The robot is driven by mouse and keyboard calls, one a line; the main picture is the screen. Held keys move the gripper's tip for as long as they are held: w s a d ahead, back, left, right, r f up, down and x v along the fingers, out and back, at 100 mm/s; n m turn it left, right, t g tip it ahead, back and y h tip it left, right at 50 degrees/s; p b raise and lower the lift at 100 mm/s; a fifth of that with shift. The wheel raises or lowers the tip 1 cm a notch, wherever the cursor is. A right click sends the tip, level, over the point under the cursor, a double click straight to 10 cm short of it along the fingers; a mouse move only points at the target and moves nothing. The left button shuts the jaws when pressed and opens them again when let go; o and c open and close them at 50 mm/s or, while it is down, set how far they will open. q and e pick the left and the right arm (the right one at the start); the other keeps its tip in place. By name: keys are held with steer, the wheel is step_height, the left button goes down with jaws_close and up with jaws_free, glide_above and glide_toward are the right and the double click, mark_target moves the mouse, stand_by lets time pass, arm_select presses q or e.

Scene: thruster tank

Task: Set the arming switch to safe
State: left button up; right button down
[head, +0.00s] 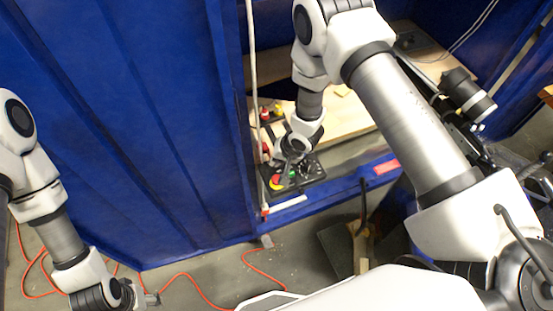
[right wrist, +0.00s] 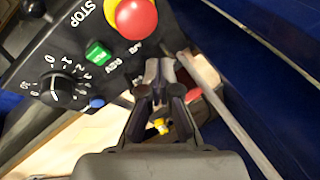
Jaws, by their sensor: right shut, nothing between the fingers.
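A black control panel (right wrist: 75,30) fills the upper left of the right wrist view. It bears a red stop button on a yellow base (right wrist: 137,18), a lit green button (right wrist: 98,52), a black numbered dial (right wrist: 57,90) and a blue button (right wrist: 97,102). White lettering near my fingers seems to read REV. I cannot tell which control is the arming switch; my fingers may hide part of the panel. My right gripper (right wrist: 161,68) is shut and empty at the panel's edge. The panel also shows in the head view (head: 310,172). My left gripper (head: 151,299) is low at the left, far from it.
A blue tank wall (head: 150,120) stands left of the opening. A pale pole (right wrist: 225,110) runs close beside my right gripper. An orange cable (head: 190,290) lies on the floor.

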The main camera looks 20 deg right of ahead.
steer(key=shift+r, duration=0.35)
step_height(320, 180, up, 10)
steer(key=d+p, duration=0.2)
steer(key=p, duration=0.6)
steer(key=shift+s+f+p, duration=0.15)
steer(key=shift+p, duration=0.2)
steer(key=shift+d, duration=0.1)
